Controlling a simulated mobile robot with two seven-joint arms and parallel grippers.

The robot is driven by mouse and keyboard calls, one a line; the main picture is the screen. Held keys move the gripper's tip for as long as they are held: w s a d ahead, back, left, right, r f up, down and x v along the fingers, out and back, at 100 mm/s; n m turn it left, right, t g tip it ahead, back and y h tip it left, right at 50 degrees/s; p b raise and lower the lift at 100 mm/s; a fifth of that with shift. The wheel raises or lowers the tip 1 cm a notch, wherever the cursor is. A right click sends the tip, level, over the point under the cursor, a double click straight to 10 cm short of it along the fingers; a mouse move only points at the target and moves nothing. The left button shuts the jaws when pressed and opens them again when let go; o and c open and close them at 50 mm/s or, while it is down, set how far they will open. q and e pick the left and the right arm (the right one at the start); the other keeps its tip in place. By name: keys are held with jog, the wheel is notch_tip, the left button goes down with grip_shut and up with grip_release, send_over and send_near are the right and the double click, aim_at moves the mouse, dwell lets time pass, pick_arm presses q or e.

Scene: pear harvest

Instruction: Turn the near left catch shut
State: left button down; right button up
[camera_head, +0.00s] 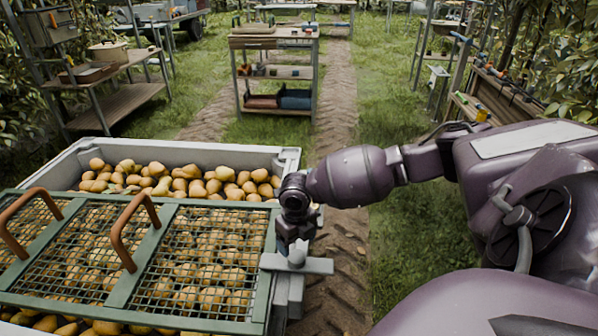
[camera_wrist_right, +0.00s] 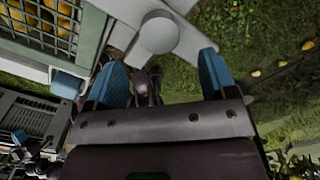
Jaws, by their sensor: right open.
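A light grey catch (camera_head: 318,265) with a round knob sits at the right edge of the crate in the head view. The green mesh lid (camera_head: 150,259) with two brown handles lies over the pear-filled crate (camera_head: 230,152). My right gripper (camera_head: 293,243) is just above and behind the knob, pointing down. In the right wrist view, its blue fingers (camera_wrist_right: 161,78) are apart, with the catch knob (camera_wrist_right: 159,33) ahead of the gap, not clasped. My left gripper is out of view.
A strip of pears lies uncovered behind the lid.

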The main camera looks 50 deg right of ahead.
aim_at(297, 256)
jog(key=shift+r+p, duration=0.3)
jog(key=shift+r, duration=1.95)
